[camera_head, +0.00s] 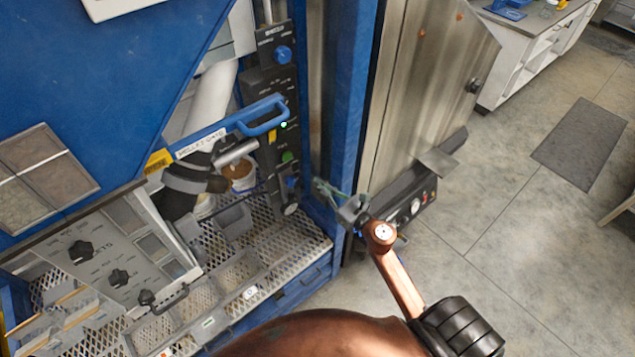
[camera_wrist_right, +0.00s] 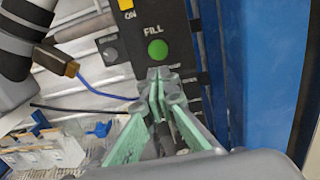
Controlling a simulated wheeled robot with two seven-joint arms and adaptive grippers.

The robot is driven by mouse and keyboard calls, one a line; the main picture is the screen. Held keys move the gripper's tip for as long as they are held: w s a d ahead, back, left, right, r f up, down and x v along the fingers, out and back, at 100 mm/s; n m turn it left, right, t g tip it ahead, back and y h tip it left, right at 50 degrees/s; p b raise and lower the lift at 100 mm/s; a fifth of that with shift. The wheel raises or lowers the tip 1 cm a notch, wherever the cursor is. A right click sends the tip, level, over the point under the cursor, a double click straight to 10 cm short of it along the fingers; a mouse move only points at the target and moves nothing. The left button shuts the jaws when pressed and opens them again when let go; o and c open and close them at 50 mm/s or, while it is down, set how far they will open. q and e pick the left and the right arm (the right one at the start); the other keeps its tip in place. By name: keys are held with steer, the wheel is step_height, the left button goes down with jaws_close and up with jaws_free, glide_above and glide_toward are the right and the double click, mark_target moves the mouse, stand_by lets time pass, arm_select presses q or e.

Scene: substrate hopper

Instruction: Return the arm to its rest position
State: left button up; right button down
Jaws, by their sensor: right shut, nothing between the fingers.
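My right arm (camera_head: 400,280) comes in from the bottom, copper-coloured with a black joint. Its right gripper (camera_head: 322,188) is beside the blue post at the right edge of the machine. In the right wrist view the green fingers of the right gripper (camera_wrist_right: 158,76) are shut together with nothing between them. They appear just below the green FILL button (camera_wrist_right: 157,50) on the dark control panel; a gap to the panel cannot be judged. The button also shows in the head view (camera_head: 287,156). My left gripper is not in view.
The control panel (camera_head: 275,100) is on the blue machine, beside a blue handle (camera_head: 262,117). A perforated metal shelf (camera_head: 290,238) runs below. A metal cabinet (camera_head: 425,90) stands right; open floor (camera_head: 530,240) lies beyond.

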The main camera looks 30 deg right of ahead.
stand_by(0.3)
steer(key=s+d+f+m+g+h, duration=0.25)
steer(key=f+m, duration=0.45)
steer(key=f, duration=0.5)
steer(key=s+d+f+m+g+h, duration=0.1)
steer(key=d+f+m, duration=0.35)
steer(key=f, duration=0.75)
steer(key=s+a+f+m+g+h, duration=0.1)
steer(key=s+f+m+g, duration=0.1)
steer(key=s+f+m, duration=0.6)
steer(key=s+a+f+m+g, duration=0.1)
steer(key=s+f+m+g, duration=0.25)
steer(key=f, duration=0.85)
steer(key=s+a+f+m+g, duration=0.2)
steer(key=s+f+m, duration=0.2)
steer(key=s, duration=0.9)
steer(key=s+a+f+m+g, duration=0.2)
steer(key=s+f+m, duration=0.3)
steer(key=s+f, duration=0.5)
steer(key=s+a+f+m+g, duration=0.2)
steer(key=s+f+m+g, duration=0.2)
steer(key=s, duration=1.2)
step_height(320, 180, down, 4)
steer(key=shift+a+r+m, duration=0.2)
steer(key=shift+a+m, duration=0.05)
steer(key=shift+m, duration=0.25)
